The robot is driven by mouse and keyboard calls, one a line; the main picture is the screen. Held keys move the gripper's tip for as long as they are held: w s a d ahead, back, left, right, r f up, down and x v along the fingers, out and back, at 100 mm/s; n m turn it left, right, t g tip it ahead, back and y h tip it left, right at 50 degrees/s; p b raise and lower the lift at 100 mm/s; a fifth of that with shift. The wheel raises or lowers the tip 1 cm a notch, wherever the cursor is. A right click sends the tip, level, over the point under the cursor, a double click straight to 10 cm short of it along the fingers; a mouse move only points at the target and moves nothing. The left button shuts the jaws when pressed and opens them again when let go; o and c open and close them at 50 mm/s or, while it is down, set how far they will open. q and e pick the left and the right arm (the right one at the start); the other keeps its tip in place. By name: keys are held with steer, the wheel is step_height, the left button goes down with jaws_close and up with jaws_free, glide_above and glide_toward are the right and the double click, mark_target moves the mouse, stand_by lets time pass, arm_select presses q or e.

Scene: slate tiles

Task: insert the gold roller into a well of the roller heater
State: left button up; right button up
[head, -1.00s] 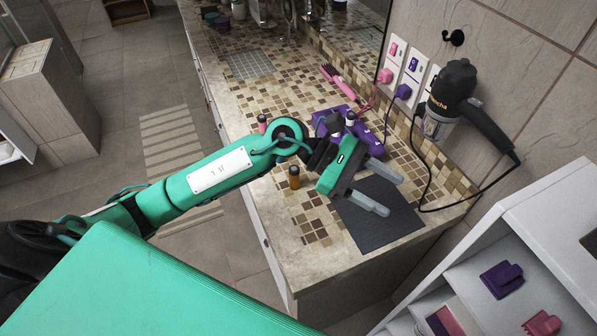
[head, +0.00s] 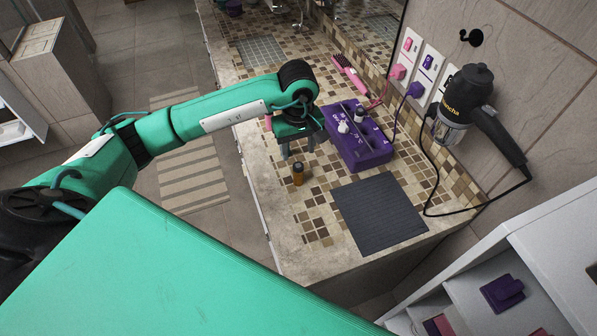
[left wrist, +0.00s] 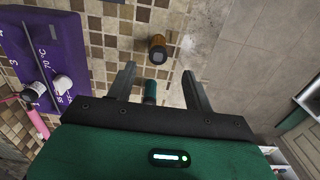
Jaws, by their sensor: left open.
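The gold roller (head: 298,174) stands upright with a dark top on the tiled counter; it also shows in the left wrist view (left wrist: 158,48). The purple roller heater (head: 372,152) lies to its right and further back, with pale and grey roller tops standing in it; part of it shows at the left of the wrist view (left wrist: 72,62). My left gripper (head: 297,151) is open and points down, behind and above the gold roller. In the wrist view its fingers (left wrist: 159,72) stop short of the gold roller. A teal roller (left wrist: 150,92) shows between them.
A dark mat (head: 380,214) lies bare in front of the heater. A pink brush (head: 350,73) lies behind it. A hair dryer (head: 464,96) hangs on the wall, its cord looping to the counter. White shelves (head: 550,240) stand at the right.

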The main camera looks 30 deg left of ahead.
mark_target(298, 165)
arm_select(q)
step_height(298, 165, down, 3)
steer(key=shift+p, duration=0.3)
steer(key=shift+f+p, duration=0.35)
steer(key=shift+p, duration=0.15)
steer(key=f+p, duration=0.2)
steer(key=f, duration=0.2)
steer(key=shift+w, duration=0.2)
steer(key=shift+a+f, duration=0.1)
steer(key=shift+f, duration=0.2)
steer(key=c, duration=0.9)
steer(key=shift+c, duration=0.9)
